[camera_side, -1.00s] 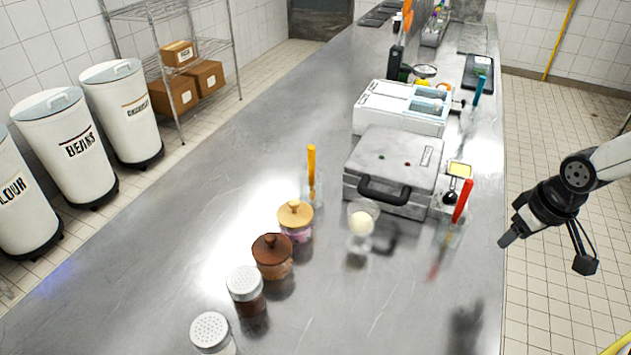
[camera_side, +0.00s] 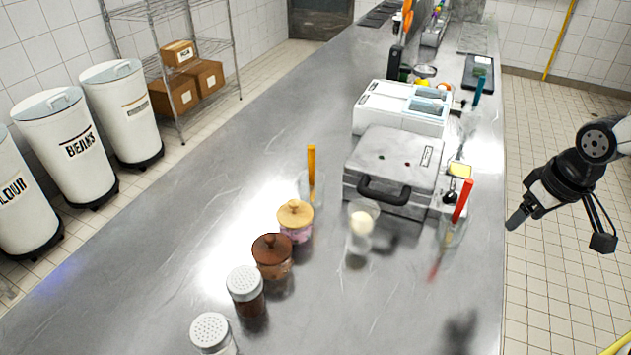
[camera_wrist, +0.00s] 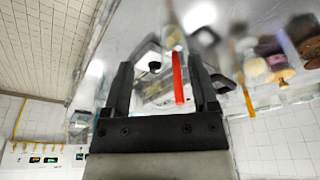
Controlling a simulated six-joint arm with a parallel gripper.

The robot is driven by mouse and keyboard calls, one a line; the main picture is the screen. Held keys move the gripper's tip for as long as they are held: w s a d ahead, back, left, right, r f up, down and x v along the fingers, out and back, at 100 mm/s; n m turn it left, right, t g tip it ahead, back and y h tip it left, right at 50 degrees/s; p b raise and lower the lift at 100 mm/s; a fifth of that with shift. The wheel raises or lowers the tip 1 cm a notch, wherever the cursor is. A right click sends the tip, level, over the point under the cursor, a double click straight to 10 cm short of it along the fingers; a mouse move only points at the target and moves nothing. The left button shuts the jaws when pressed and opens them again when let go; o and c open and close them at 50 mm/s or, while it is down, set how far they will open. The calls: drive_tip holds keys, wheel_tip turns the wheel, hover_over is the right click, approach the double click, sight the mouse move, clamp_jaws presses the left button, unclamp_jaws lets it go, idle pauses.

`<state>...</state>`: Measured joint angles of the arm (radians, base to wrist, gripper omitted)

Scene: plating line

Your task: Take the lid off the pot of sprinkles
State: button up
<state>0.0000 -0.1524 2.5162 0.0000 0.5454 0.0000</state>
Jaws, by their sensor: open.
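A pot with a pale wooden lid and knob (camera_side: 295,213) stands on the steel counter, with pinkish contents (camera_side: 297,235) showing below the lid; it looks like the sprinkles pot. Its lid is on. A similar pot with a dark brown lid (camera_side: 272,247) stands just in front of it. My gripper (camera_side: 517,219) is beyond the counter's right edge, well apart from both pots. In the wrist view its two fingers (camera_wrist: 160,65) are spread with nothing gripped; the red handle seen between them is farther off.
Two shakers with perforated tops (camera_side: 244,283) stand nearer the camera. A glass with a pale scoop (camera_side: 362,222), a glass with a red-handled tool (camera_side: 462,201) and a grey press (camera_side: 394,160) stand between my gripper and the pots. The counter's left side is clear.

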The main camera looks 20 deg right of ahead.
drive_tip(key=w+v, duration=0.1)
drive_tip(key=v, duration=0.2)
drive_tip(key=t, duration=0.2)
hover_over(294, 202)
drive_tip(key=s, duration=0.3)
drive_tip(key=shift+w+f, duration=0.15)
drive_tip(key=shift+f, duration=2.3)
drive_tip(key=shift+x, duration=1.1)
drive_tip(key=shift+f, duration=0.1)
drive_tip(key=shift+x, duration=2.5)
